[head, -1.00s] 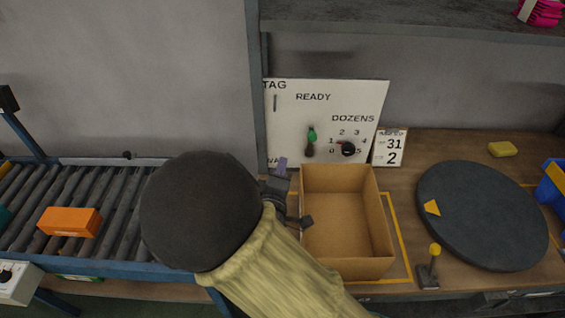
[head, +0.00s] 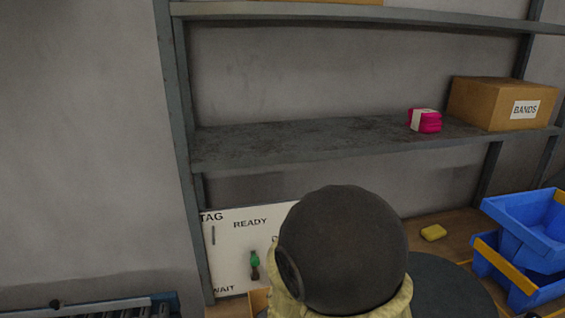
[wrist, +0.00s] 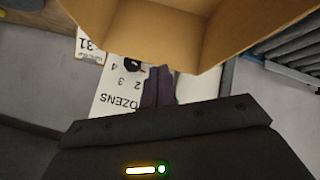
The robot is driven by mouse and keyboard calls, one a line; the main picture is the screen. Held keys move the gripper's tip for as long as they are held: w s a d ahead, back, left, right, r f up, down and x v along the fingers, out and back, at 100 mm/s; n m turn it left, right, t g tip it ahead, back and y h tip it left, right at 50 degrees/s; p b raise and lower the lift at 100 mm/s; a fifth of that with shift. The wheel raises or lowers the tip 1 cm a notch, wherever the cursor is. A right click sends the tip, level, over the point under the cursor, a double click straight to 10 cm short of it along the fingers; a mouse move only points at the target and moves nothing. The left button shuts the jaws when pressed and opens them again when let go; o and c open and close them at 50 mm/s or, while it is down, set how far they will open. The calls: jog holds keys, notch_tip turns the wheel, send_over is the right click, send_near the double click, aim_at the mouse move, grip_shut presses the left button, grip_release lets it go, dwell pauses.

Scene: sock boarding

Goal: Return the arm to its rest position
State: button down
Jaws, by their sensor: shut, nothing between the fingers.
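My arm, in a yellowish sleeve with a dark round joint, rises at the bottom centre of the head view and hides part of the board and workbench. My gripper is out of sight there. In the wrist view my gripper (wrist: 158,88) shows as dark fingers shut together with nothing between them. An open cardboard box (wrist: 190,30) fills the top of the wrist view, apart from the fingers as far as I can tell. Only a sliver of the box shows in the head view (head: 258,300).
A white board (head: 228,245) with a green-headed lever leans at the back. A shelf (head: 300,143) holds a pink bundle (head: 425,121) and a BANDS box (head: 490,103). Blue bins (head: 525,240), a yellow block (head: 433,233) and a dark turntable (head: 450,290) are at right. A roller conveyor (head: 110,308) is lower left.

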jog(key=s+d+r+m+g+p, duration=0.1)
jog(key=s+d+r+m+g, duration=0.2)
jog(key=s+d, duration=0.3)
jog(key=s+d+r+m+g+p, duration=0.2)
jog(key=s+d, duration=0.4)
jog(key=d, duration=0.3)
jog(key=shift+d+r+m+g+h, duration=0.25)
jog(key=shift+r+m+g, duration=0.55)
jog(key=shift+m, duration=0.4)
jog(key=shift+r, duration=0.1)
